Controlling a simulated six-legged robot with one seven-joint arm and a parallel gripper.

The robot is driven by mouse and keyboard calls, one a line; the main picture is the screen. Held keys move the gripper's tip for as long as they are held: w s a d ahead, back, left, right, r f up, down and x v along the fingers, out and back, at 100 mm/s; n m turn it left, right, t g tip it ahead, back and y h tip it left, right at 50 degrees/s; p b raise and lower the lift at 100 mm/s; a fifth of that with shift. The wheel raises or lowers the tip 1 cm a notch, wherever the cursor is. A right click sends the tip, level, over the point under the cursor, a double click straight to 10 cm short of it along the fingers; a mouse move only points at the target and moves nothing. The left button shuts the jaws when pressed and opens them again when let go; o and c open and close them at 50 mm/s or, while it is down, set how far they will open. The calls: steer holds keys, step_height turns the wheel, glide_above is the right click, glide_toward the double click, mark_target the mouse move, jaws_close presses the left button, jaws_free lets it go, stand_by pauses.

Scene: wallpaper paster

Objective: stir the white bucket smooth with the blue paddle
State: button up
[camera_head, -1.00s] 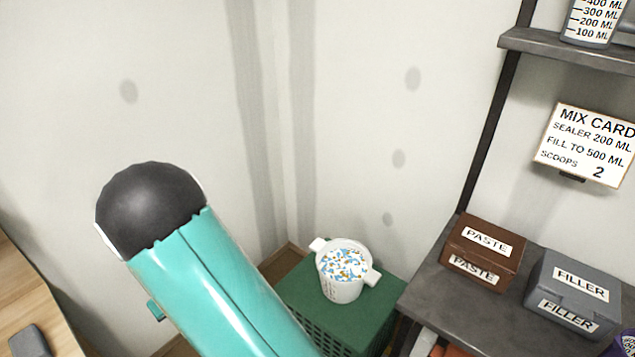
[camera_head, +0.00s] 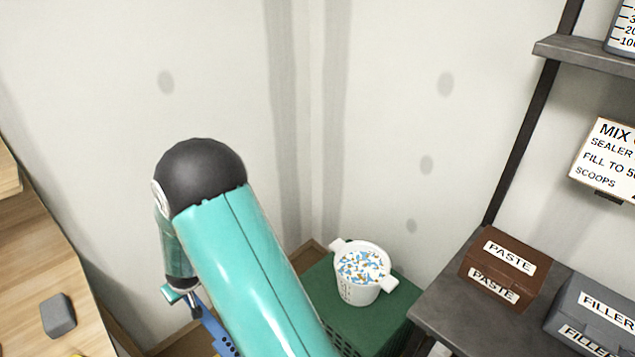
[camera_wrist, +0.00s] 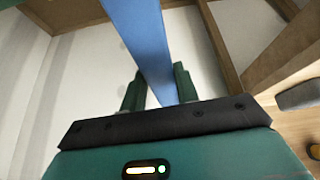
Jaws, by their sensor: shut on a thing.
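The white bucket (camera_head: 358,293) stands upright on a green crate (camera_head: 325,312) in the head view. It has two side lugs, and its white contents are dotted with blue and orange-brown bits. The blue paddle (camera_wrist: 150,45) runs up between the two dark green fingers of my gripper (camera_wrist: 159,88) in the wrist view, and they are shut on it. A blue perforated part, apparently of the paddle (camera_head: 213,328), shows left of my arm in the head view, apart from the bucket. My arm hides the rest of it.
A grey shelf at the right holds a brown PASTE box (camera_head: 500,268) and a grey FILLER box (camera_head: 590,315). A mix card (camera_head: 606,160) hangs above. A wooden worktop (camera_head: 35,260) with a grey block (camera_head: 58,315) is at the left. Walls meet behind the crate.

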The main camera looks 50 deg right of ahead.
steer(key=s+d+r+m+t+h, duration=0.2)
steer(key=d+m+h, duration=0.15)
steer(key=d, duration=1.25)
steer(key=s+d+r+m+t+h, duration=0.2)
steer(key=d+h, duration=0.2)
steer(key=d, duration=1.1)
steer(key=s+d+r+m+g+h, duration=0.15)
steer(key=s+d+r+h, duration=0.3)
steer(key=s+d, duration=0.55)
steer(key=s+d+r+m+h, duration=0.25)
steer(key=s+d+r, duration=0.35)
steer(key=s+d, duration=0.45)
step_height(320, 180, down, 13)
steer(key=w+d, duration=0.1)
steer(key=w, duration=0.1)
steer(key=shift+d+f+h, duration=0.2)
steer(key=shift+d+h, duration=0.1)
steer(key=shift+h, duration=0.15)
